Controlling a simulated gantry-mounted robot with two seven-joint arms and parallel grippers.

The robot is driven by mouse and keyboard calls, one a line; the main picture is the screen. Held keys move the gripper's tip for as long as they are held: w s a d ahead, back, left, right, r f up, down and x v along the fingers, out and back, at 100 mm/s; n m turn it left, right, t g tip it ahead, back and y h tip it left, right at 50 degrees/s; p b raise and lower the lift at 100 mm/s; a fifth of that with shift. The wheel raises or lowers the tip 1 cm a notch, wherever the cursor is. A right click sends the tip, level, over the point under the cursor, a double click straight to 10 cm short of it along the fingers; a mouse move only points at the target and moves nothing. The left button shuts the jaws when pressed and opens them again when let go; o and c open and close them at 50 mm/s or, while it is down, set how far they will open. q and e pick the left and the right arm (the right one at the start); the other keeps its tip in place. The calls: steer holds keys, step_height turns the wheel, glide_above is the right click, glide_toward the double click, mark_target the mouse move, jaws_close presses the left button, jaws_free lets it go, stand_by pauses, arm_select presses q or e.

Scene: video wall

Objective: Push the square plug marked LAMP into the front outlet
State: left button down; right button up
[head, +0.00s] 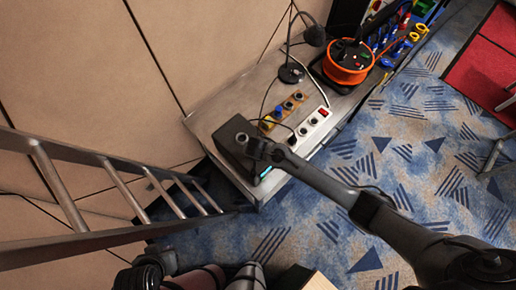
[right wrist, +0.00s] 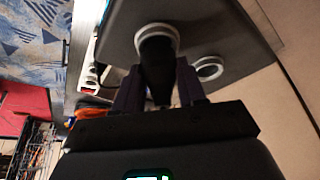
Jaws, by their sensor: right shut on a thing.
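In the right wrist view my right gripper (right wrist: 158,84) is shut on a dark plug (right wrist: 157,62). No LAMP marking or square outline can be made out on it. The plug's far end overlaps a white-ringed round outlet (right wrist: 156,31) in a grey panel (right wrist: 210,25); how deep it sits is unclear. A second white-ringed outlet (right wrist: 208,68) is in the same panel, beside the gripper, and looks empty. In the head view my right arm comes in from the right and ends at a dark block at the bench's near end; plug and outlets are hidden there. My left gripper is not in view.
The grey bench (head: 215,110) carries a white power strip (head: 311,129) with a red switch, a small board with round fittings (head: 289,105), a desk lamp (head: 291,73) and an orange cable reel (head: 347,62).

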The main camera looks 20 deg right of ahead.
steer(key=shift+f+b, duration=0.35)
steer(key=shift+f, duration=0.2)
steer(key=o, duration=1.2)
steer(key=shift+o, duration=0.5)
steer(key=o, duration=0.3)
steer(key=shift+o, duration=0.2)
steer(key=shift+r, duration=0.1)
